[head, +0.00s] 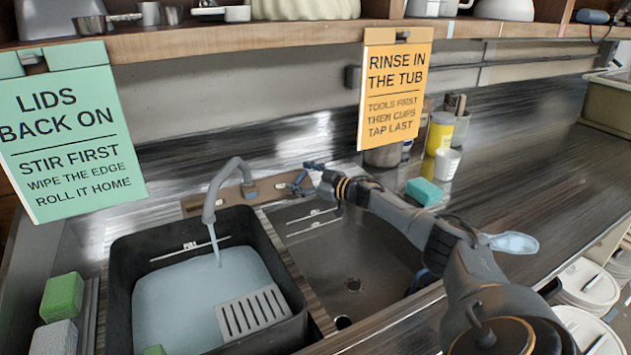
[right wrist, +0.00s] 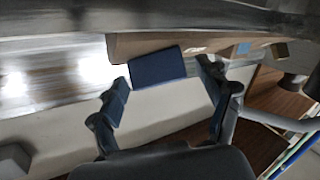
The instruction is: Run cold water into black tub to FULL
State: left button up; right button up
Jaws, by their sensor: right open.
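The black tub (head: 122,265) stands in the left basin with pale blue water (head: 178,292) in it. The water surface lies below the FULL line (head: 190,248) on its back wall. A thin stream (head: 215,246) falls from the grey spout (head: 212,197) into the tub. My right gripper (head: 312,180) is open at the tap fittings behind the right basin. In the right wrist view, a dark blue block (right wrist: 158,66), seemingly the tap's handle, shows between the open fingers (right wrist: 163,78); I cannot tell whether they touch it. My left gripper is not in view.
A slotted grey piece (head: 250,312) sits in the tub's front right. The right basin (head: 345,255) looks empty. A teal sponge (head: 424,191), white cup (head: 447,163) and yellow container (head: 440,132) stand on the counter. Green and orange signs hang from the shelf (head: 250,38).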

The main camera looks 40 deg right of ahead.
jog(key=s+d+r, duration=0.1)
jog(key=s+d, duration=0.1)
jog(key=s, duration=0.9)
jog(key=shift+s, duration=0.15)
dwell(6.8)
